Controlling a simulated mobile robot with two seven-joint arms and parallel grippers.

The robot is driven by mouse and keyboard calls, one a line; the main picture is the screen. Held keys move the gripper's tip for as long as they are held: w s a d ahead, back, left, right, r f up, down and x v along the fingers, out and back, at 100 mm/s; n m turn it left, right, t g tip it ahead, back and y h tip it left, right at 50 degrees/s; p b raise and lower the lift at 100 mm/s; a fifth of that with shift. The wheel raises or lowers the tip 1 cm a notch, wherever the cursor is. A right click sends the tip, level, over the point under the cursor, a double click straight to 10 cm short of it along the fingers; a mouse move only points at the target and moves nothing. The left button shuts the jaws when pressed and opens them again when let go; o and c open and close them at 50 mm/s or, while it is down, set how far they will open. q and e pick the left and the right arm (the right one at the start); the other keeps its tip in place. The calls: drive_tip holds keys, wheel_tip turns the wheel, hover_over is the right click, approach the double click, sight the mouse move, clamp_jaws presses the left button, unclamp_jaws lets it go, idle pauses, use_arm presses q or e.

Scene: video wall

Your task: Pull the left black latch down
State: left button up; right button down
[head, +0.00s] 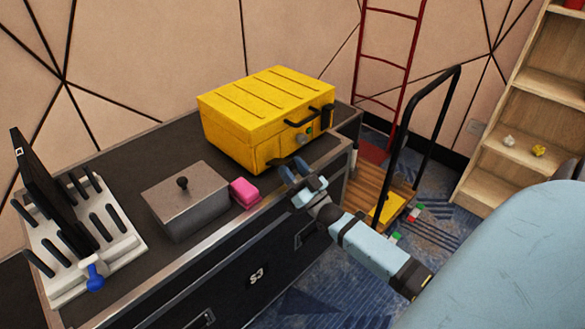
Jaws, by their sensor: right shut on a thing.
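A yellow case (258,98) with a ribbed lid stands on the dark counter, its front turned to the right. A black handle (298,122) and the right black latch (327,115) show on that front. The left black latch (278,162) sticks out low at the near end of the front. My right gripper (296,171) reaches in from the right and is shut on the left latch, its fingers partly covering it. My left gripper is not in view.
On the counter (115,155) stand a grey lidded box (185,205), a pink block (244,192) and a white rack (75,255) with a dark panel. A black-framed cart (388,185) stands on the floor beyond the counter's end. Wooden shelves (520,120) are at the right.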

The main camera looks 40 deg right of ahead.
drive_tip(key=shift+a+f, duration=0.1)
drive_tip(key=shift+f, duration=0.2)
drive_tip(key=c, duration=0.6)
unclamp_jaws()
drive_tip(key=shift+w, duration=0.1)
drive_tip(key=shift+c, duration=0.2)
drive_tip(key=shift+r, duration=0.1)
drive_tip(key=v, duration=1.4)
drive_tip(key=shift+r+p, duration=0.15)
drive_tip(key=shift+p, duration=0.3)
drive_tip(key=shift+a, duration=0.1)
